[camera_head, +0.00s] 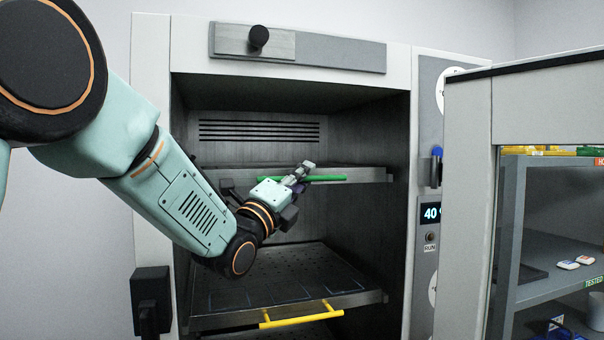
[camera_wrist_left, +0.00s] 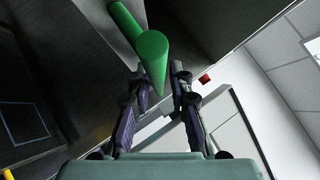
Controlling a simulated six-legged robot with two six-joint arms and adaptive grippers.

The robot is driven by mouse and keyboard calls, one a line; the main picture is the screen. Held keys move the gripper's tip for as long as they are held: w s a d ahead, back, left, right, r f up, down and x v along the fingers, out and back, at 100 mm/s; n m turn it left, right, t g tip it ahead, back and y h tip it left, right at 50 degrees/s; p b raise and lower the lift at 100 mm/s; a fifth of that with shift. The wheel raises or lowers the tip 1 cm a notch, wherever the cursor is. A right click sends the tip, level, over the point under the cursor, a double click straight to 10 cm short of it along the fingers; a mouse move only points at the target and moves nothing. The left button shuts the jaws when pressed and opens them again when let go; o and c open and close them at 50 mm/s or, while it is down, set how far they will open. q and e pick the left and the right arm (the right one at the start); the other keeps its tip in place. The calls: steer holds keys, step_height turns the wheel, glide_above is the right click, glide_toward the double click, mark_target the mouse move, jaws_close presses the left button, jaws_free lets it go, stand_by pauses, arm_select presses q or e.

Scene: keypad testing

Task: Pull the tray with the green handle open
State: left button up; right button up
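The upper tray (camera_head: 375,174) sits inside the open chamber, with a green handle (camera_head: 325,179) along its front edge. In the left wrist view, the green handle (camera_wrist_left: 150,50) runs down from the top to the tips of my left gripper (camera_wrist_left: 160,78). The two fingers stand apart, with a gap between them. I cannot tell whether either finger touches the handle. The gripper hides part of the handle in the head view. My right gripper is in neither view.
A lower tray (camera_head: 365,299) with a yellow handle (camera_head: 300,316) is below. The chamber walls flank both trays. A display panel (camera_head: 430,213) is right of the opening. A cabinet (camera_head: 468,150) with shelves stands at the right. There is open space between the trays.

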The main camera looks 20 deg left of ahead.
arm_select(q)
steer(key=shift+w+d+f, duration=0.1)
steer(key=shift+w+d, duration=0.15)
steer(key=shift+d, duration=0.15)
steer(key=shift+w, duration=0.15)
steer(key=shift+c, duration=0.7)
jaws_close()
steer(key=shift+a, duration=0.1)
